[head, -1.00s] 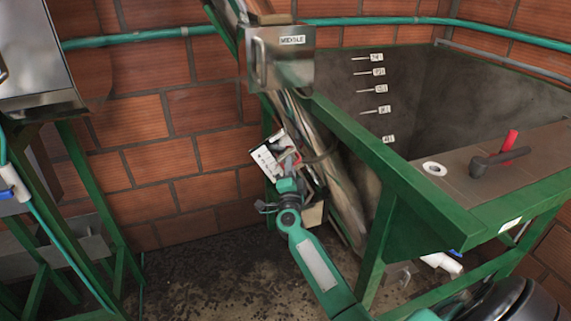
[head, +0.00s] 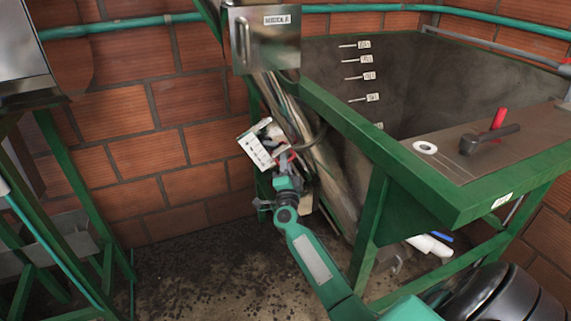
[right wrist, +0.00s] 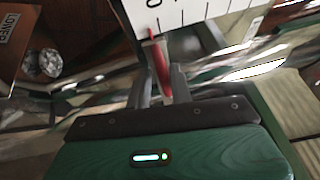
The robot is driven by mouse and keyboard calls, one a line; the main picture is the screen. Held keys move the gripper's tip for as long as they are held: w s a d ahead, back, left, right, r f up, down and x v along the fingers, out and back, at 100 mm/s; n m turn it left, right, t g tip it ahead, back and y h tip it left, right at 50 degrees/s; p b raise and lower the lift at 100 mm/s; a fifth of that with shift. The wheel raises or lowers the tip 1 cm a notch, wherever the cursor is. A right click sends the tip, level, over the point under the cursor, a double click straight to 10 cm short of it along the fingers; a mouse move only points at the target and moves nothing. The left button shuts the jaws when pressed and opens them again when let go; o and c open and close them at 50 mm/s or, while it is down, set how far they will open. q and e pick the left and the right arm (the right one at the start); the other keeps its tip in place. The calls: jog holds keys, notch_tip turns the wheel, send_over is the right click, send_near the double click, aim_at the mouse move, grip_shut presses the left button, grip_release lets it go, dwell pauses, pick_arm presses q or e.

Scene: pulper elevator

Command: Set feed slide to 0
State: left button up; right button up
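The feed slide's white scale plate (head: 256,150) is on the elevator's lower part, left of the grey tank. In the right wrist view the plate (right wrist: 190,10) shows black marks and a 0 near its left end. A red tab (right wrist: 158,55) stands in front of the plate, close to the 0. My right gripper (right wrist: 164,92) has its two fingers close together on either side of this tab and appears shut on it. In the head view the right gripper (head: 287,163) is at the plate's lower right edge. My left gripper is not in view.
A metal box labelled MIDDLE (head: 265,38) hangs above the slide. The green-framed tank (head: 400,75) with level marks stands to the right. A black lever (head: 487,139) and a red handle (head: 498,118) are on its top. A brick wall (head: 165,125) is behind.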

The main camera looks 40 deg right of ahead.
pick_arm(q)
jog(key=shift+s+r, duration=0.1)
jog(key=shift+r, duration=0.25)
pick_arm(e)
jog(key=v, duration=1.3)
jog(key=shift+s+a, duration=0.25)
jog(key=shift+s, duration=0.05)
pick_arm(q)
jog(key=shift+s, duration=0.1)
